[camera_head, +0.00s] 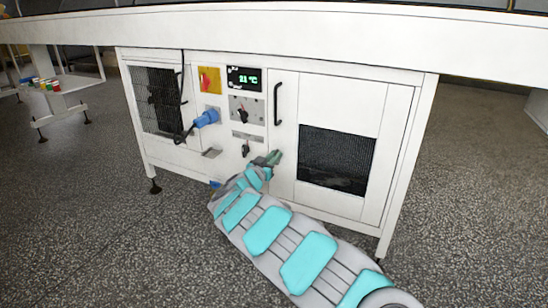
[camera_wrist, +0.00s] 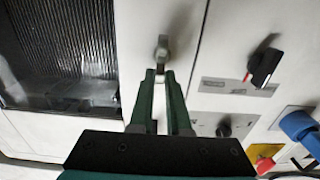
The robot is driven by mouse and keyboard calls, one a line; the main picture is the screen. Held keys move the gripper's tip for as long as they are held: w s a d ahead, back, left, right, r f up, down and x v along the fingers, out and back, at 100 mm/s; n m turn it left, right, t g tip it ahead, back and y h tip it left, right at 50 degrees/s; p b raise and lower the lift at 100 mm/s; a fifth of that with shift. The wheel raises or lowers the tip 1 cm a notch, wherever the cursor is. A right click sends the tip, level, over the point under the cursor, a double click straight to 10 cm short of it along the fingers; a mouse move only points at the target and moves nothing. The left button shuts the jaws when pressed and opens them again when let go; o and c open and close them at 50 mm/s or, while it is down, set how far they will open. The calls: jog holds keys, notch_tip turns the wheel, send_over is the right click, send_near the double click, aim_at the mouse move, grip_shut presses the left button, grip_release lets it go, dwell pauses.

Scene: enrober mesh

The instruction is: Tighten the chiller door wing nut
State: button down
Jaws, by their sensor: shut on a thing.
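My gripper (camera_wrist: 161,76) has its two green fingers close together at a small metal wing nut (camera_wrist: 161,48) in the wrist view. The fingertips are shut on its near end, and its rounded far end shows beyond them. In the head view my gripper (camera_head: 274,157) reaches the cabinet front near the left edge of the right-hand door (camera_head: 310,199). The wing nut is hidden there. The door is flush with the cabinet front and carries a black handle (camera_head: 278,104) and a dark mesh grille (camera_head: 335,158).
Left of the door are a temperature display (camera_head: 244,79), a yellow panel with a red switch (camera_head: 208,79), black rotary switches (camera_head: 240,108) and a blue plug (camera_head: 207,118) with a cable. A white top (camera_head: 300,38) overhangs the cabinet. The speckled floor in front is open.

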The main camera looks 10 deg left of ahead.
jog(key=shift+s+m+p, duration=0.1)
jog(key=shift+m+p, duration=0.2)
jog(key=shift+p, duration=0.25)
jog(key=m+b, duration=0.1)
jog(key=m, duration=0.3)
jog(key=d+f+m+b, duration=0.1)
jog(key=m, duration=0.3)
jog(key=m+b, duration=0.1)
jog(key=m, duration=0.3)
jog(key=shift+s+d+f+m, duration=0.25)
jog(key=shift+d+m, duration=0.05)
jog(key=shift+m, duration=0.1)
jog(key=shift+d+f+m, duration=0.1)
jog(key=shift+f+m, duration=0.05)
jog(key=shift+m, duration=0.95)
jog(key=shift+d+f+m, duration=0.1)
jog(key=shift+f+m, duration=0.05)
jog(key=shift+m, duration=0.95)
jog(key=c, duration=0.9)
grip_release()
jog(key=shift+a, duration=0.1)
